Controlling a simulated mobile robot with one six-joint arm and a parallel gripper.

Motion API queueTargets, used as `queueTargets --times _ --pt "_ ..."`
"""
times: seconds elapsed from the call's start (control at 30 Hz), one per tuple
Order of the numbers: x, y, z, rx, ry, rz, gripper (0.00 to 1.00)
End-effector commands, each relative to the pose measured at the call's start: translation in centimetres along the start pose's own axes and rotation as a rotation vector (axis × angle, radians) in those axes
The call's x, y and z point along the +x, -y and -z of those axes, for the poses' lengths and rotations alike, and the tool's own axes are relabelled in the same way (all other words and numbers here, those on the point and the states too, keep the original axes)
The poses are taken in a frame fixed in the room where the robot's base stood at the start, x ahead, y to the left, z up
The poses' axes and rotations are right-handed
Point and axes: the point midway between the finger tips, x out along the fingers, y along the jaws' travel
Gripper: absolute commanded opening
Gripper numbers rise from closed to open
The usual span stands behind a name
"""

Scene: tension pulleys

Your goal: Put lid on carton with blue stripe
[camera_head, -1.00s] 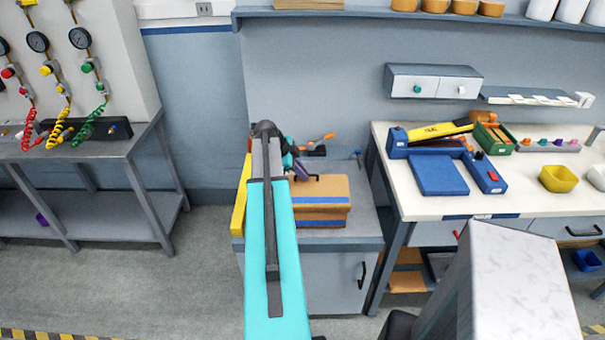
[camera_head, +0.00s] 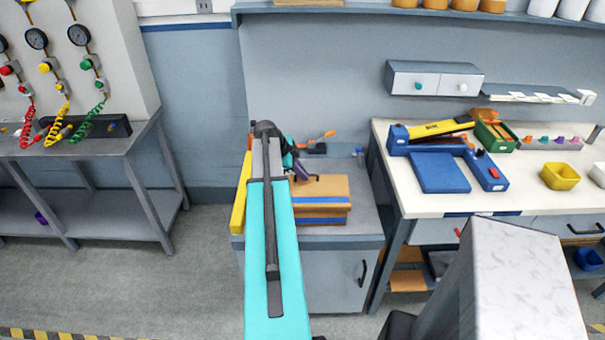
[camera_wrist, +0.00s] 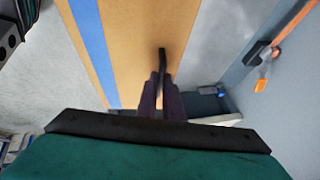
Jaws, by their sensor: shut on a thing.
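The lid (camera_head: 332,186) is a flat tan panel with a blue stripe across its top near the front edge and a dark handle. It lies over the tan carton (camera_head: 337,213), whose front shows a second blue stripe. I cannot tell whether the lid rests fully on the carton or is slightly above it. My gripper (camera_head: 308,178) is shut on the lid's handle, partly hidden behind my arm. In the wrist view, the purple fingers (camera_wrist: 160,98) meet at the black handle (camera_wrist: 162,62), above the tan lid (camera_wrist: 135,50). My arm hides the left side of lid and carton.
The carton stands on a grey cabinet (camera_head: 345,280). A yellow item (camera_head: 240,208) stands at its left edge, and an orange-handled tool (camera_head: 322,136) is behind. A grey wall closes the back.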

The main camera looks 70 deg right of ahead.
Motion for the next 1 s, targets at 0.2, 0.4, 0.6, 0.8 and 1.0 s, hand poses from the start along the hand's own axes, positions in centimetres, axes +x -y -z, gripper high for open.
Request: queueTargets --times 0.2,0.4,0.6,0.8,1.0 --pt "0.19 -0.07 -0.12 0.001 0.001 -0.001 0.0" --pt "0.18 -0.07 -0.11 0.001 0.001 -0.001 0.0" --pt "0.17 -0.07 -0.11 0.001 0.001 -0.001 0.27" --pt "0.16 -0.06 -0.1 0.001 0.001 0.0 0.29" --pt "0.02 -0.06 -0.11 0.001 0.001 0.0 0.29"
